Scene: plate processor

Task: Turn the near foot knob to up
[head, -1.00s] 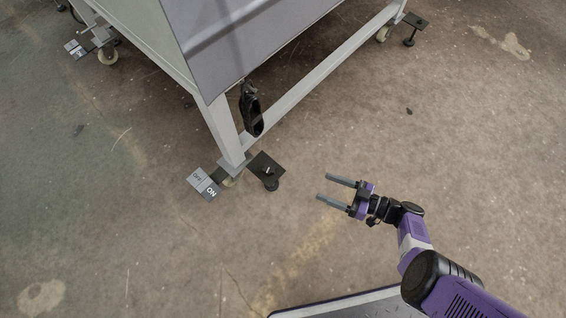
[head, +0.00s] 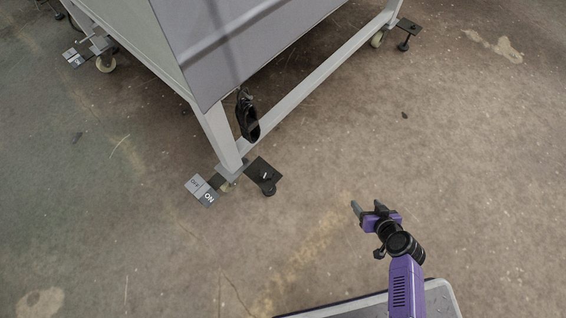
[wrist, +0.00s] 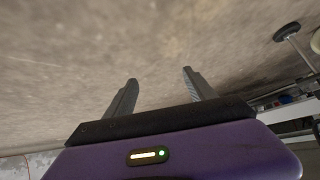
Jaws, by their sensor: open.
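The near foot knob (head: 268,188) is a small black knob under a dark square plate (head: 263,171), at the near corner leg of the grey machine in the head view. My gripper (head: 366,206) is to the right of the foot and apart from it, above bare floor. Its two grey fingers are apart with nothing between them, as the wrist view also shows (wrist: 158,88). The near foot does not show clearly in the wrist view.
A caster pedal marked ON and OFF (head: 201,190) sits left of the near foot. A black looped item (head: 247,118) hangs by the leg (head: 217,137). Another foot (head: 404,44) stands at the far right corner. Floor between my gripper and the machine is clear.

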